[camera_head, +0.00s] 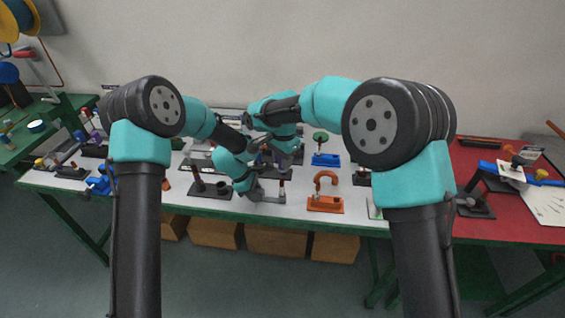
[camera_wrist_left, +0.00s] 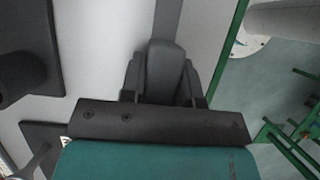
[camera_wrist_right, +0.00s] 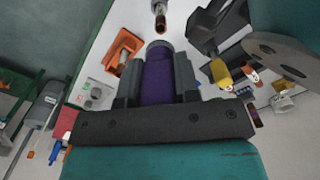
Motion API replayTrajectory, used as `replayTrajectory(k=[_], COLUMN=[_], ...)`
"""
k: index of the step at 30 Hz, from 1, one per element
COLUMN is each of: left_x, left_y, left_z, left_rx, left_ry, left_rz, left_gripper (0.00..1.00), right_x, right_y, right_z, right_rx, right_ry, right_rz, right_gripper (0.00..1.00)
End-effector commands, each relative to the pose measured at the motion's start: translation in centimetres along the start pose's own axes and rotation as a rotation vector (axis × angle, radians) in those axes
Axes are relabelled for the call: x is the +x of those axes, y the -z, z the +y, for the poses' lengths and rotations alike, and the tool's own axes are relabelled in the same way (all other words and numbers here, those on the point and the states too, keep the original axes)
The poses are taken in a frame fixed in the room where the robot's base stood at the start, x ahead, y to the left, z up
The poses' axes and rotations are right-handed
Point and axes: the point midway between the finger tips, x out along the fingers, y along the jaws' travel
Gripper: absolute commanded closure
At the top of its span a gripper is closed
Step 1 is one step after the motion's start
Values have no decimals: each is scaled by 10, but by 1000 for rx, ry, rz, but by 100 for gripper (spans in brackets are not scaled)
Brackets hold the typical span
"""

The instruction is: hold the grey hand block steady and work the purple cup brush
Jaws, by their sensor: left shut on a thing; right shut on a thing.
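The grey hand block (camera_wrist_left: 165,62) shows in the left wrist view between the fingers of my left gripper (camera_wrist_left: 163,78). That gripper is shut on it. In the head view my left gripper (camera_head: 257,194) is low, near the front edge of the table. The purple cup brush (camera_wrist_right: 158,78) shows in the right wrist view, with a grey rim at its far end. My right gripper (camera_wrist_right: 157,88) is shut on it. In the head view my right gripper (camera_head: 276,158) is just behind the left one, and the arms partly hide both things.
An orange hooked fixture (camera_head: 325,203) stands right of my left gripper, and a blue block (camera_head: 326,159) behind it. A dark base with a post (camera_head: 210,189) stands to the left. The green front edge (camera_head: 345,227) runs close below. A red surface (camera_head: 500,222) lies at the right.

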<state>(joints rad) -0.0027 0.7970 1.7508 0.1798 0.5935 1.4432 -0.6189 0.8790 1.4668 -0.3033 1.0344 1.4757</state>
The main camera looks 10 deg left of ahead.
Motion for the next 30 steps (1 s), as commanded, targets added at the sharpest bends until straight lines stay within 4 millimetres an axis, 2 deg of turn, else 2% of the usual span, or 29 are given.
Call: replayTrajectory(k=[12,13,15,22,30], left_x=[0,0,0,0,-2], left_y=[1,1,1,1,0], left_z=[0,0,0,0,1], left_rx=[-1,-1,-1,-1,-1], left_ry=[-1,-1,-1,-1,-2], left_rz=[1,1,1,0,0], left_gripper=[100,69,62,41,41], right_x=[0,0,0,0,0], right_y=[0,0,0,0,0], right_z=[0,0,0,0,0], right_rx=[0,0,0,0,0], right_ry=[-1,-1,-1,-1,-1], right_rz=[0,0,0,0,0], right_gripper=[94,94,94,94,94])
